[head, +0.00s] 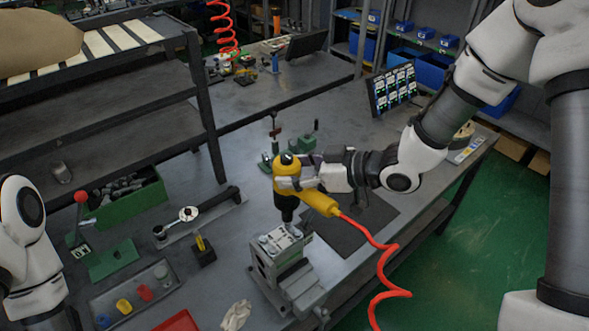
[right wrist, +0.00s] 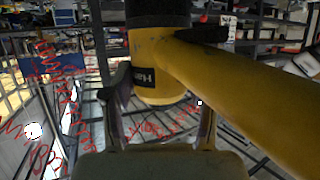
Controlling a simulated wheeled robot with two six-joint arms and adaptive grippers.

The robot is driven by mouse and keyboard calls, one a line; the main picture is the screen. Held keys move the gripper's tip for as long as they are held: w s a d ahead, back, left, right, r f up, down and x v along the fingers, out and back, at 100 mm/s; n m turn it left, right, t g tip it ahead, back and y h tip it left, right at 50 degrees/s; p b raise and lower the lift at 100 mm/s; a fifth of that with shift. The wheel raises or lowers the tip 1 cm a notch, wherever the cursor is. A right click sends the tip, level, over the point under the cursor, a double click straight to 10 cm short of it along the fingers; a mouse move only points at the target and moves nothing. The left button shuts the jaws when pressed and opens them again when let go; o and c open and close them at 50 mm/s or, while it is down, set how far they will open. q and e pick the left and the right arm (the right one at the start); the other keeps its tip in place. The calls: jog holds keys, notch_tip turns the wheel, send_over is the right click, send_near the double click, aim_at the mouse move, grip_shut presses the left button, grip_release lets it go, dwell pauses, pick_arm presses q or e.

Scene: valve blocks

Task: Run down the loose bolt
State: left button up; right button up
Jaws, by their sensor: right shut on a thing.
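My right gripper (head: 296,183) is shut on a yellow power tool (head: 320,203) with a black nose pointing down and a red coiled hose. In the right wrist view the tool (right wrist: 230,85) lies between the two fingers (right wrist: 160,125). The tool hangs upright above a metal valve block (head: 280,240), which sits in a grey vise (head: 300,284). Bolt heads show on top of the block. I cannot tell which bolt is loose, or whether the nose touches one. Only links of my left arm show at the left edge; its gripper is out of view.
A grey tray (head: 135,299) with coloured parts and a red tray (head: 177,322) are at front left. A green bin (head: 127,203) stands behind them. A torque wrench (head: 205,216) and a small black stand (head: 203,252) are left of the vise. A dark mat (head: 350,228) lies right.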

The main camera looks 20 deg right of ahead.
pick_arm(q)
jog(key=shift+f+b, duration=0.7)
pick_arm(e)
jog(key=shift+f, duration=0.8)
pick_arm(q)
jog(key=shift+r, duration=0.2)
pick_arm(e)
jog(key=shift+r, duration=0.1)
pick_arm(q)
jog(key=shift+f, duration=0.1)
pick_arm(e)
jog(key=shift+f, duration=0.25)
jog(key=shift+r, duration=0.1)
dwell(0.5)
notch_tip(320, 180, up, 7)
jog(key=p, duration=0.7)
jog(key=shift+r, duration=0.1)
pick_arm(q)
notch_tip(320, 180, up, 7)
jog(key=shift+f, duration=0.2)
pick_arm(e)
jog(key=shift+w, duration=0.1)
pick_arm(q)
jog(key=shift+f, duration=0.1)
